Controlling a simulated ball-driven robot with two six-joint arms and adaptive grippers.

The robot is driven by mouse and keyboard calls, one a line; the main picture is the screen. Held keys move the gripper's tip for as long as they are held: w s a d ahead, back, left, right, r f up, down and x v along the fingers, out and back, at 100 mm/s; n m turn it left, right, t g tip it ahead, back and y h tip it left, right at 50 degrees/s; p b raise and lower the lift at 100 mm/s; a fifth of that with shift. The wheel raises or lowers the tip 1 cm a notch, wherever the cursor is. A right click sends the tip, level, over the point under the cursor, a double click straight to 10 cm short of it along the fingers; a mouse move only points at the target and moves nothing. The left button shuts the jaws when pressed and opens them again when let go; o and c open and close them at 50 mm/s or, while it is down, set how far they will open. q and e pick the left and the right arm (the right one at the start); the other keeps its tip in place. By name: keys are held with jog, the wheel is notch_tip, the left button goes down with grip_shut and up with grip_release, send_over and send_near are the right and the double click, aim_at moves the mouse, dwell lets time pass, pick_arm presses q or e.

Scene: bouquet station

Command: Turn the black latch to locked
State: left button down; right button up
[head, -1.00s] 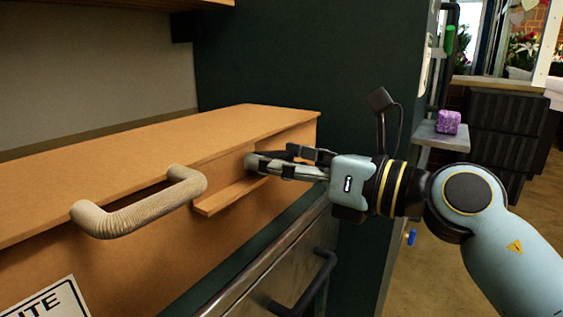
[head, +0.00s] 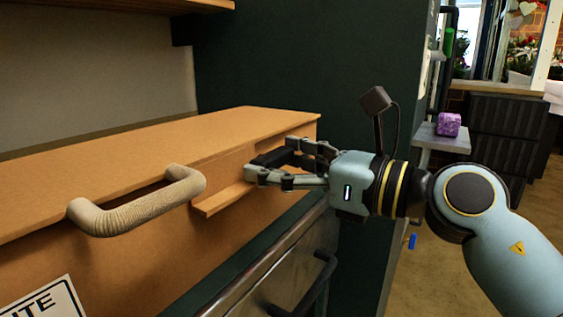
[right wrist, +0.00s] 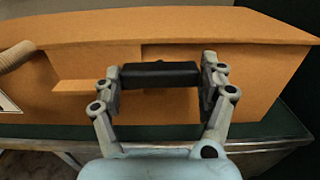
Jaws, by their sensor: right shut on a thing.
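The black latch (head: 270,159) is a short dark bar on the front of the orange-brown wooden box, near its right end. My right gripper (head: 276,162) is shut on it, one finger at each end of the bar. In the right wrist view the latch (right wrist: 160,73) lies level between the two fingers (right wrist: 161,84), roughly parallel to the box's top edge. Its mount behind is mostly hidden. My left gripper is not in view.
The wooden box (head: 110,150) has a beige ribbed handle (head: 140,205) left of the latch and a small ledge (head: 222,200) below it. A metal drawer with a dark handle (head: 318,285) lies below. A purple block (head: 448,124) sits on a shelf at right.

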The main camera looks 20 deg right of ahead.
jog(key=o, duration=1.2)
jog(key=shift+c, duration=0.2)
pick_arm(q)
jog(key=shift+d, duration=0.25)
pick_arm(e)
jog(key=v, duration=0.7)
jog(key=shift+s+d, duration=0.15)
jog(key=shift+s, duration=0.1)
